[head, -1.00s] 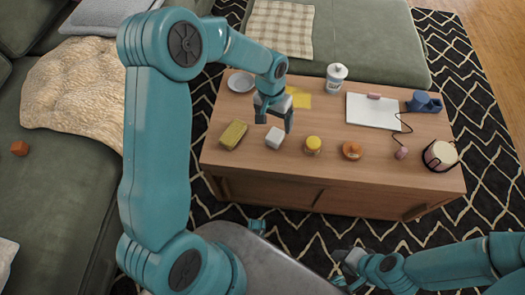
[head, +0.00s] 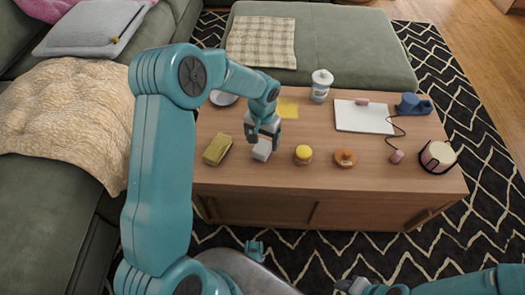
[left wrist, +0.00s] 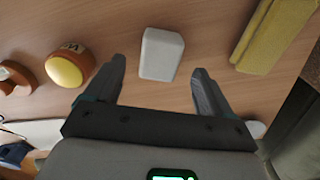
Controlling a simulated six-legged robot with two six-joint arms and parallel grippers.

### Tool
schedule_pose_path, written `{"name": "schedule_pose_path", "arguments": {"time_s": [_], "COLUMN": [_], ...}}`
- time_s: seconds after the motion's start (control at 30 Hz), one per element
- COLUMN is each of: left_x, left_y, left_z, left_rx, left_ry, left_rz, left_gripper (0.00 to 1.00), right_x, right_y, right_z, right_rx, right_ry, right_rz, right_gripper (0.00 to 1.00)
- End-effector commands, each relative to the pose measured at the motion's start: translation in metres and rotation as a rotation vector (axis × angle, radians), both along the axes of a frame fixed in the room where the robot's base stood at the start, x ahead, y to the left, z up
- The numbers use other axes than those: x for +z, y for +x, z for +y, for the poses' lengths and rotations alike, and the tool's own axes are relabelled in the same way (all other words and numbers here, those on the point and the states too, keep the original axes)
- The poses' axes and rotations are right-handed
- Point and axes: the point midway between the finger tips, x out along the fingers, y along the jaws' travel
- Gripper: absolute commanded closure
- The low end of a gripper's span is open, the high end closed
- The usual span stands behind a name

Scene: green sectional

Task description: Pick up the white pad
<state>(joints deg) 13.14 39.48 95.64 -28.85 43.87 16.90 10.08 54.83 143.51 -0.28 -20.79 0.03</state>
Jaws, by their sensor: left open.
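A small white block-like pad (head: 261,150) lies on the wooden coffee table near its front edge. It also shows in the left wrist view (left wrist: 161,54), ahead of and between my fingertips. My left gripper (head: 263,137) is open and empty, just above and behind the pad in the head view. In the left wrist view its fingers (left wrist: 158,76) stand apart, one to each side of the pad's near end.
A yellow sponge (head: 217,149) lies left of the pad; a yellow-lidded jar (head: 303,155) and an orange-brown item (head: 345,158) stand right. A white board (head: 362,118), blue object (head: 413,104), white bottle (head: 321,86) and round holder (head: 437,157) are farther off. The table (head: 330,177) has bare wood between.

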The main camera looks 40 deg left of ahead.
Motion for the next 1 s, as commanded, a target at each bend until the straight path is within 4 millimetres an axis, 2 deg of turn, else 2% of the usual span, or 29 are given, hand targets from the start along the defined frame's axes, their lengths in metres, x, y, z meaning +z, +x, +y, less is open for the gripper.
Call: {"name": "schedule_pose_path", "arguments": {"time_s": [0.03,0.2,0.3,0.47,0.5,0.57,0.63,0.67,0.73,0.77,1.0], "left_x": [-0.011,-0.040,-0.045,-0.044,-0.044,-0.044,-0.044,-0.044,-0.044,-0.044,-0.037], "left_y": [-0.001,-0.001,0.000,0.000,0.000,0.000,0.000,0.000,0.000,0.000,0.000], "left_z": [0.000,0.000,-0.001,-0.001,-0.001,-0.001,-0.001,-0.001,-0.001,-0.001,-0.001], "left_rx": [-0.001,-0.003,-0.004,-0.004,-0.004,-0.004,-0.004,-0.004,-0.004,-0.004,-0.004], "left_ry": [0.000,-0.001,0.000,0.000,0.000,0.000,0.000,0.000,0.000,0.000,0.000], "left_rz": [0.003,0.003,0.000,0.000,0.000,0.000,0.000,0.000,0.000,0.000,-0.001], "left_gripper": [0.17,0.17,0.17,0.17,0.24,0.43,0.66,0.72,0.72,0.77,0.77], "right_x": [-0.007,-0.019,-0.019,-0.018,-0.018,-0.018,-0.018,-0.018,-0.018,-0.018,-0.015], "right_y": [0.000,0.003,0.003,0.003,0.003,0.003,0.003,0.003,0.003,0.003,0.003], "right_z": [0.000,-0.003,-0.003,-0.003,-0.003,-0.003,-0.003,-0.003,-0.003,-0.003,-0.003], "right_rx": [-0.001,-0.011,-0.014,-0.014,-0.014,-0.014,-0.014,-0.014,-0.014,-0.014,-0.012], "right_ry": [0.000,-0.002,-0.002,-0.002,-0.002,-0.002,-0.002,-0.002,-0.002,-0.002,-0.002], "right_rz": [-0.001,-0.004,-0.005,-0.005,-0.005,-0.005,-0.005,-0.005,-0.005,-0.005,-0.005], "right_gripper": [0.57,0.57,0.57,0.57,0.57,0.57,0.57,0.57,0.57,0.57,0.57]}}
